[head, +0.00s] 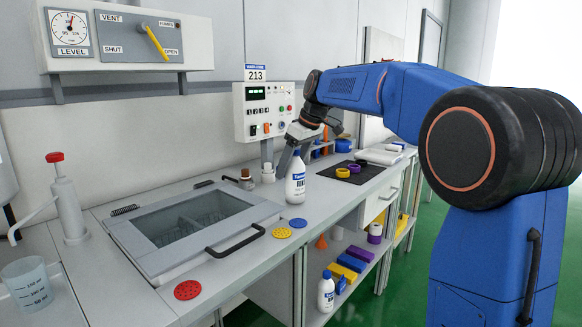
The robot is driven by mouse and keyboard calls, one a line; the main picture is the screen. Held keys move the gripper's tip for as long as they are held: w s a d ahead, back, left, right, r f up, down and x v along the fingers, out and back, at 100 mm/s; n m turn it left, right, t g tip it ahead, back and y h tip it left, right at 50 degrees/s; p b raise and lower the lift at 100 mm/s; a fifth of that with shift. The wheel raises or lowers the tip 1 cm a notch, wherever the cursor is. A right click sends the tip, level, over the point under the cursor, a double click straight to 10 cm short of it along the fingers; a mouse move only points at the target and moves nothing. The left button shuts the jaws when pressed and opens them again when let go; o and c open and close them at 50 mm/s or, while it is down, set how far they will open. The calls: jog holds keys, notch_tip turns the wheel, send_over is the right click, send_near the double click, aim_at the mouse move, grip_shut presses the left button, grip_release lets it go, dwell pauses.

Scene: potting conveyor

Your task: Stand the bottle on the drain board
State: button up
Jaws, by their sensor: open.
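A white bottle (296,184) with a blue label stands upright on the grey counter, just right of a glass-lidded basin (190,222). My gripper (290,160) is open at the bottle's top, pointing down, with one finger showing on the bottle's left. I cannot tell whether it touches the bottle, and the other finger is not clear. A second, similar bottle (326,292) stands on the shelf below the counter. No surface is clearly marked as the drain board; the basin's lid is shut and has a black handle at its front.
Red (187,290), yellow (282,233) and blue (298,223) discs lie on the counter. A pump dispenser (67,205) and measuring cup (30,288) stand at left. A control box (268,110) rises behind my gripper. A dark mat (350,172) holds rings farther right.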

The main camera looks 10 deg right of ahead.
jog(key=v, duration=1.2)
jog(key=s+d+f+m+h, duration=0.1)
jog(key=s+f+m, duration=0.2)
jog(key=s+f, duration=0.7)
jog(key=s+d+f+m+h, duration=0.1)
jog(key=s+d+f+m, duration=0.1)
jog(key=s+f, duration=0.9)
jog(key=s+d+f+m+t+h, duration=0.1)
jog(key=s+f+m, duration=0.2)
jog(key=s+f, duration=0.8)
jog(key=s, duration=0.8)
jog(key=shift+d+f+m, duration=0.25)
jog(key=shift+d+m, duration=0.05)
jog(key=shift+d, duration=0.1)
